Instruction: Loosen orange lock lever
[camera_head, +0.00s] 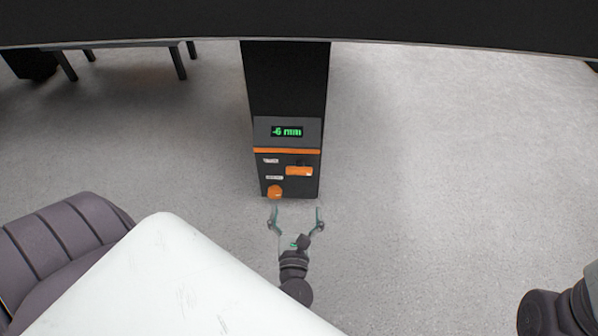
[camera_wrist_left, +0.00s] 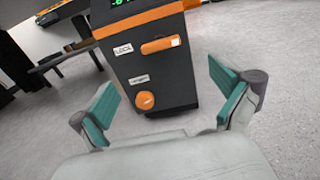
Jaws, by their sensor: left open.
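The orange lock lever (camera_head: 299,171) lies roughly level on the front of a dark column (camera_head: 288,85). In the left wrist view the lever (camera_wrist_left: 160,45) has a pale end at its right and a white "LOCK" label (camera_wrist_left: 122,50) to its left. An orange knob (camera_head: 275,191) sits below it and also shows in the left wrist view (camera_wrist_left: 145,100). My left gripper (camera_head: 296,212) is open and empty, just in front of and below the lever and knob, touching neither. In the left wrist view its two teal-padded fingers (camera_wrist_left: 170,95) are spread wide. My right gripper is not visible.
A green display (camera_head: 287,131) above the lever reads about "-6 mm". A black tabletop edge (camera_head: 450,30) spans the top of the head view. A dark bench (camera_head: 120,43) stands at the back left. The grey floor (camera_head: 440,150) to the right is clear.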

